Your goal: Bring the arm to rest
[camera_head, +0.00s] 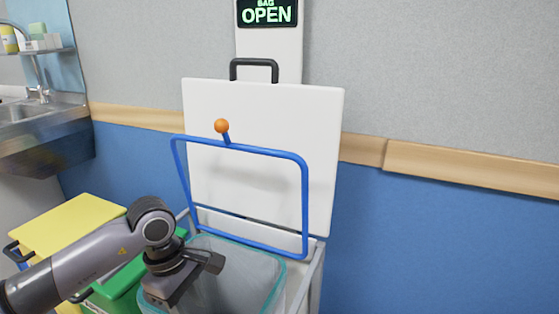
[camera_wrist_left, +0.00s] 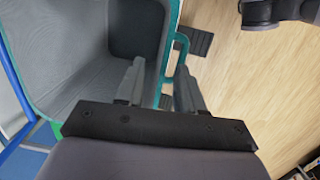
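My left arm (camera_head: 75,268) comes in from the left in the head view. Its left gripper (camera_head: 195,283) hangs over the near left part of a teal-rimmed grey bin (camera_head: 262,290). In the left wrist view the two fingers of the left gripper (camera_wrist_left: 158,88) stand apart with nothing seen held between them. The bin (camera_wrist_left: 112,30) lies beyond and to the left of them there. Whether a finger touches the rim I cannot tell. My right gripper cannot be made out in either view.
A white lid (camera_head: 255,115) with a black handle (camera_head: 254,66) stands upright behind the bin. A blue frame (camera_head: 303,195) with an orange knob (camera_head: 221,126) is raised before it. A sign (camera_head: 267,14) reads "BAG OPEN". Yellow (camera_head: 70,225) and green (camera_head: 122,280) lids lie left.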

